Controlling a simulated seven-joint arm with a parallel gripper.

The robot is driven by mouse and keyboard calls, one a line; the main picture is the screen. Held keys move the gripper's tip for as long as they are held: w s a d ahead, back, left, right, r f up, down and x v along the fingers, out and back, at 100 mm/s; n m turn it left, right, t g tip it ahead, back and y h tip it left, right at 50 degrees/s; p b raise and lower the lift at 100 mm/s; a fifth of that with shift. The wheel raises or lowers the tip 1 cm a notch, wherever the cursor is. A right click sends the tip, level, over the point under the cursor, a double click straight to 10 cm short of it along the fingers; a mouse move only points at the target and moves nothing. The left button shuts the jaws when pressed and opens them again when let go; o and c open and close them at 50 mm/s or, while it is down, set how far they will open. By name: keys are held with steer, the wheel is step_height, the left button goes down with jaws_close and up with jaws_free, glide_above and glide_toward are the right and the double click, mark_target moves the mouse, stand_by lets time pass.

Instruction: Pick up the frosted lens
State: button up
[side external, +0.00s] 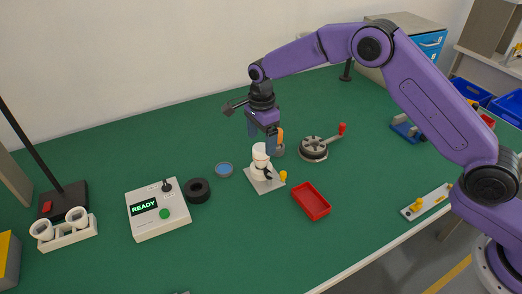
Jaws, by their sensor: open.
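My gripper (262,138) is open, pointing down, with its fingertips just above a white holder (260,160) on a grey square plate (266,184). Nothing shows between its fingers. No thing is plainly the frosted lens at this size. A small round blue disc with a grey rim (224,170) lies flat on the green table, left of the holder and apart from my gripper. An orange rounded piece (280,136) stands just behind my gripper's right finger, partly hidden by it. Two white cup-shaped pieces (76,215) sit in a white rack (68,236) at the far left.
A tester box reading READY (158,210) and a black ring (198,190) stand left of the plate. A red tray (311,201) lies to its right, and a round metal fixture with a red-knobbed handle (314,149) lies behind. The green table's front is largely clear.

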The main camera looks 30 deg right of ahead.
mark_target(261, 147)
step_height(261, 147, down, 3)
steer(key=shift+f, duration=0.15)
steer(key=c, duration=1.1)
steer(key=shift+a, duration=0.1)
